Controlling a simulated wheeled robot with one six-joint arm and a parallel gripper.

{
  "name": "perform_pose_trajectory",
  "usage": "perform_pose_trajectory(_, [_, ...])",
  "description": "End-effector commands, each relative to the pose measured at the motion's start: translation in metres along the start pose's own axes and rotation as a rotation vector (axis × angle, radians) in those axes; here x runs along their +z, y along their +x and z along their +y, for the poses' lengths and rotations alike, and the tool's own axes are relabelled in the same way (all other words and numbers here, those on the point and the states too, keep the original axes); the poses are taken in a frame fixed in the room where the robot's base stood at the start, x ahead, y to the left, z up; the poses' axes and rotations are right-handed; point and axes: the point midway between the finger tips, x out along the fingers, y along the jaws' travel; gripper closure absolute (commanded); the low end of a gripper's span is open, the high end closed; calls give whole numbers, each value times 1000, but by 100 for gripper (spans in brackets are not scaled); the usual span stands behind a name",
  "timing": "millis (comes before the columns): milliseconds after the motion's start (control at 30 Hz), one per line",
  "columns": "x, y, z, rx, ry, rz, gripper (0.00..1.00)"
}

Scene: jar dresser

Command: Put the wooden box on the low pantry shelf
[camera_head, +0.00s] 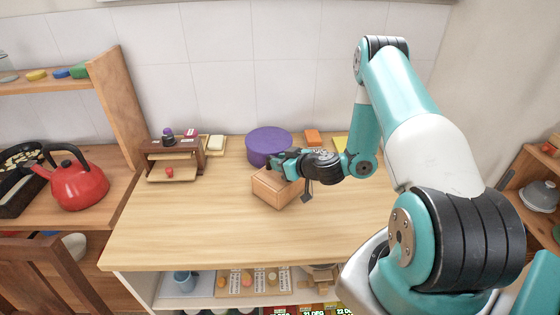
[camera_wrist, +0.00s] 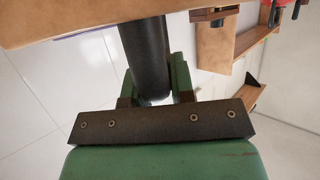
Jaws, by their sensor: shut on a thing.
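The wooden box (camera_head: 272,190) is a light brown block over the middle of the counter, in front of the purple round tin. My gripper (camera_head: 290,164) reaches in from the right and is shut on it at its upper side. In the wrist view, a dark cylindrical part (camera_wrist: 148,60) stands between the green fingers (camera_wrist: 157,82), with a wooden surface (camera_wrist: 60,18) beyond it. I cannot tell whether the box touches the counter. A wooden shelf unit (camera_head: 515,180) stands at the far right, partly cut off; I cannot tell which shelf is the low pantry one.
The purple tin (camera_head: 269,143) and an orange block (camera_head: 313,137) stand behind the box. A small drawer cabinet (camera_head: 175,152) is at the counter's back left. A red kettle (camera_head: 78,187) stands further left. The counter front (camera_head: 200,235) is clear. Cups and trays fill the shelf below.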

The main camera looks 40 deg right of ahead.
Motion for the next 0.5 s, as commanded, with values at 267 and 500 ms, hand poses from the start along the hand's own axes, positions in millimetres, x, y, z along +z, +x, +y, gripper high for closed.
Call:
perform_pose_trajectory(267, [0,1,0,0,-1,2,100])
perform_pose_trajectory(500, [2,1,0,0,-1,0,52])
